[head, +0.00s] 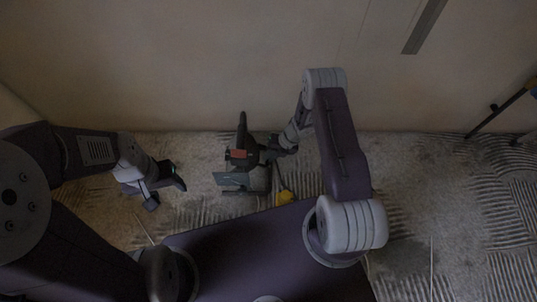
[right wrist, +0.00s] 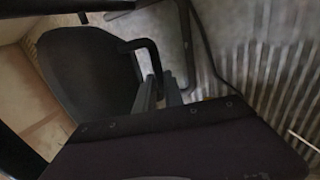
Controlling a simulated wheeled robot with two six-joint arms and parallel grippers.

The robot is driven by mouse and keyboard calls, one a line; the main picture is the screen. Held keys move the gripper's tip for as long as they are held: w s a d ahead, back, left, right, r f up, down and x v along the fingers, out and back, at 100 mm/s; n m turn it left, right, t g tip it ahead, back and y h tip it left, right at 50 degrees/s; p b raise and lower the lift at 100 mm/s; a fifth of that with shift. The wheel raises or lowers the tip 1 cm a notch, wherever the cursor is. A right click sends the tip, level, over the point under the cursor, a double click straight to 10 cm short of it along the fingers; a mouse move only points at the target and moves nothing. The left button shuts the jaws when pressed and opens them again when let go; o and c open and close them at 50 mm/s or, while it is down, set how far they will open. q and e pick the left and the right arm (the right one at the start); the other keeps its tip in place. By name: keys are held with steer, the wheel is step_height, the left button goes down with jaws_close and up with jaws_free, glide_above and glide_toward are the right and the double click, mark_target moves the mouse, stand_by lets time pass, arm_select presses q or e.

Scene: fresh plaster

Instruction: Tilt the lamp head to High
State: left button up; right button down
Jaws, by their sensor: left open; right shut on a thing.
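The dark work lamp (head: 241,158) stands on the floor near the wall, ahead of my base. In the right wrist view its broad black head (right wrist: 85,75) fills the left, with a dark curved handle (right wrist: 152,52) at its right edge. My right gripper (head: 268,150) reaches the lamp from the right and is shut on what looks like this handle; its fingers (right wrist: 158,88) partly hide the grip. My left gripper (head: 168,193) is open and empty, left of the lamp and apart from it. I cannot read any tilt marking.
A small yellow thing (head: 285,197) with a dark cord lies right of the lamp, close to my base. The pale wall (head: 190,70) rises behind the lamp. Dark legs of some stand (head: 500,107) show at the far right.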

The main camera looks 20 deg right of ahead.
steer(key=shift+a+f+b, duration=0.25)
steer(key=shift+f+b, duration=0.1)
steer(key=shift+f, duration=1.25)
steer(key=shift+a+f+b, duration=0.2)
steer(key=shift+f+b, duration=0.1)
steer(key=shift+f, duration=1.25)
steer(key=c, duration=1.5)
jaws_free()
steer(key=shift+s+f, duration=0.1)
steer(key=shift+f, duration=0.05)
steer(key=shift+o, duration=0.2)
steer(key=shift+w+r, duration=0.2)
